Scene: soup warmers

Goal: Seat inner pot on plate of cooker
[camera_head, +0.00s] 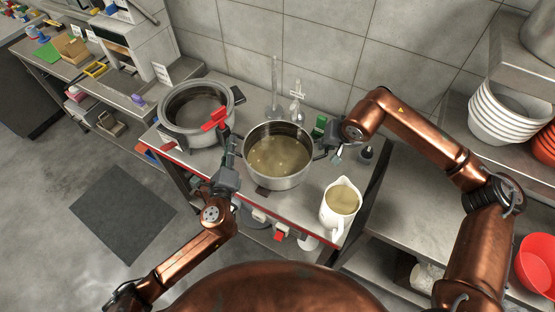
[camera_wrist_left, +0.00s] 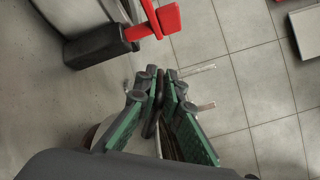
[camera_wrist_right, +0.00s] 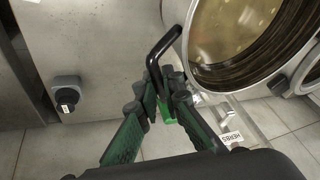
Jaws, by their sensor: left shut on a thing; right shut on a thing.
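The inner pot (camera_head: 278,158) is a steel pot with yellowish soup, at the middle of the table in the head view. It also shows in the right wrist view (camera_wrist_right: 183,12). My left gripper (camera_head: 231,152) is shut on its left handle, which the fingers (camera_wrist_left: 160,100) largely hide. My right gripper (camera_head: 333,143) is shut on its black right handle (camera_wrist_right: 163,45). The pot looks about level; whether its bottom is clear of the table I cannot tell.
A red lever (camera_head: 214,119) sticks out at the cooker's right side, close to my left gripper. A white jug of soup (camera_head: 340,203) stands at the table's front right. White bowls (camera_head: 497,112) are stacked far right.

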